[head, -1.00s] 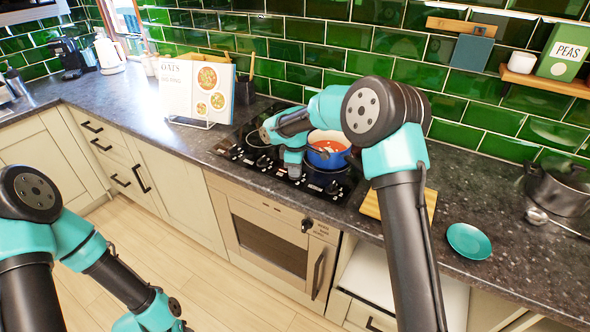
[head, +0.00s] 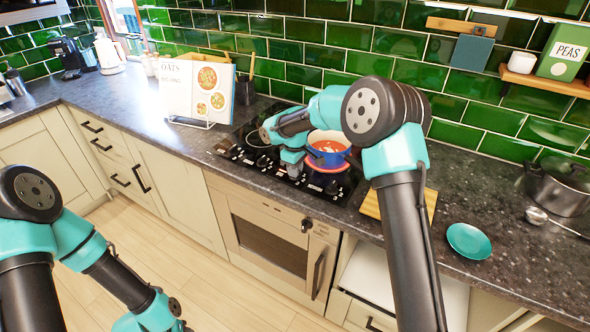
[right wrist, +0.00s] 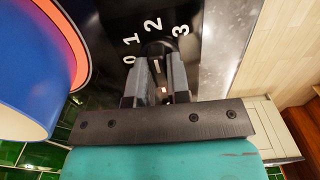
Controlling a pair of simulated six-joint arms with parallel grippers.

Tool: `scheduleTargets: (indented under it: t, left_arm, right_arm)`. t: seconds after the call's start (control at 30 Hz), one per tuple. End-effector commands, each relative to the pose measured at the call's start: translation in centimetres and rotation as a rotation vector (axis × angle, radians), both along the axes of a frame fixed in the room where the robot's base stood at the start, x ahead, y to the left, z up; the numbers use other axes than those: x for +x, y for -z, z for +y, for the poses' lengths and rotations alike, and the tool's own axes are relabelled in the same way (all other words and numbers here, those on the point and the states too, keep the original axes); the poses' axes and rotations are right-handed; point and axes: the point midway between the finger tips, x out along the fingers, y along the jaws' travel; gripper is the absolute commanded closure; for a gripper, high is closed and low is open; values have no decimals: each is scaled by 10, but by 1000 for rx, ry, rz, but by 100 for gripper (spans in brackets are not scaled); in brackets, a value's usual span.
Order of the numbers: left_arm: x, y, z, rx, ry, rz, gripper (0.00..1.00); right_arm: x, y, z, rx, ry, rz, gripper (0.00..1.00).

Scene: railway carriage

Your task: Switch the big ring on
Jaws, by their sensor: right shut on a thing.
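My right gripper (head: 294,172) reaches down to the front control strip of the hob (head: 345,188). In the right wrist view its two fingers (right wrist: 158,78) are shut on a dark round knob (right wrist: 157,48). White figures 0, 1, 2 and 3 are printed around the knob. The big ring (head: 325,184) glows red beneath a blue pot (head: 328,158); the red glow (right wrist: 74,40) also shows beside the pot (right wrist: 30,70) in the right wrist view. The pot holds red food. My left arm is at the lower left, and its gripper is outside the picture.
The worktop left of the hob is mostly clear.

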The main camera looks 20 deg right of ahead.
Motion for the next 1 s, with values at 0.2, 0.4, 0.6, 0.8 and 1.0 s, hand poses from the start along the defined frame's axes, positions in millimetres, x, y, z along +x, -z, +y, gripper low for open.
scheduleTargets:
  t: [0.2, 0.4, 0.6, 0.8, 1.0]
  left_arm:
    - [0, 0, 0, 0, 0, 0, 57]
    - [0, 0, 0, 0, 0, 0, 57]
    - [0, 0, 0, 0, 0, 0, 57]
    - [0, 0, 0, 0, 0, 0, 57]
    - [0, 0, 0, 0, 0, 0, 57]
  right_arm:
    - [0, 0, 0, -1, 0, -1, 66]
    - [0, 0, 0, 0, -1, 0, 57]
    - [0, -2, 0, 0, -1, 0, 57]
    - [1, -19, 0, 0, -1, -3, 57]
    - [1, -54, 0, 1, -1, -5, 57]
